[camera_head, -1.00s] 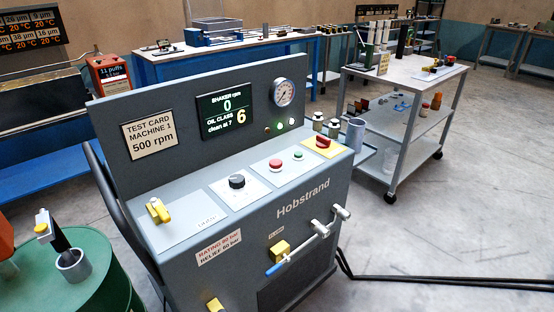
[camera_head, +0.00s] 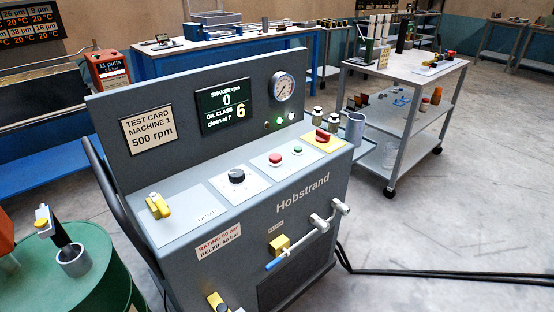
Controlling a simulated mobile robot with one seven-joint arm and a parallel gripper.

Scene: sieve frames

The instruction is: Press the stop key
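A round red key (camera_head: 275,159) and a smaller green key (camera_head: 297,151) sit side by side on a light plate on the sloped top of the grey machine (camera_head: 310,165). No lettering on them is readable from here, so I cannot confirm which is marked stop. The display (camera_head: 223,106) above reads shaker rpm 0 and oil class 6. A red rotary switch (camera_head: 322,136) on a yellow plate is to their right. A black knob (camera_head: 237,176) is to their left. Nothing visible touches the red key. My gripper is not in view.
A yellow lever (camera_head: 159,206) stands at the panel's left end. A blue-handled valve (camera_head: 277,264) and pipe jut from the machine's front. A green drum (camera_head: 95,275) stands at left, a wheeled cart (camera_head: 405,73) behind right. Black hoses (camera_head: 440,272) cross the floor at right.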

